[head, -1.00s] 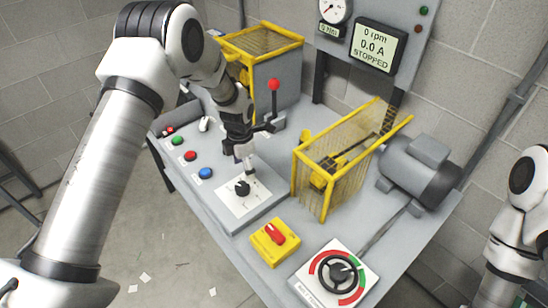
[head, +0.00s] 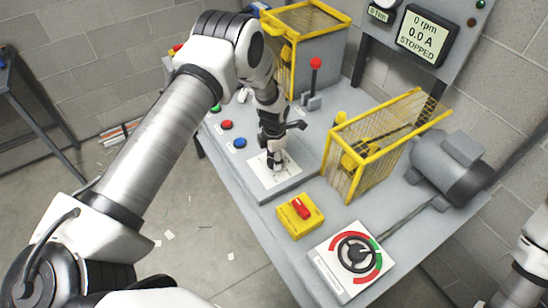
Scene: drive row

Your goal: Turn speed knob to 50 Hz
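The speed knob is a small black knob on a white scale plate (head: 262,178), set on the grey control panel left of the middle of the bench. My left gripper (head: 276,166) points down right at the knob and covers most of it. Its fingers are small and dark here, so I cannot tell whether they are closed on the knob. The knob's pointer and the scale marks are hidden or too small to read. The display (head: 423,34) reads 0 rpm, 0.0 A, STOPPED. My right gripper is out of view; only part of that arm shows at the right edge.
Blue (head: 239,143) and red (head: 226,125) buttons lie left of the plate. A red-handled lever (head: 315,75) stands behind. A yellow mesh guard (head: 345,160), a yellow box with a red switch (head: 301,208) and a red-green dial (head: 357,252) stand nearby on the right. A motor (head: 450,165) sits farther right.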

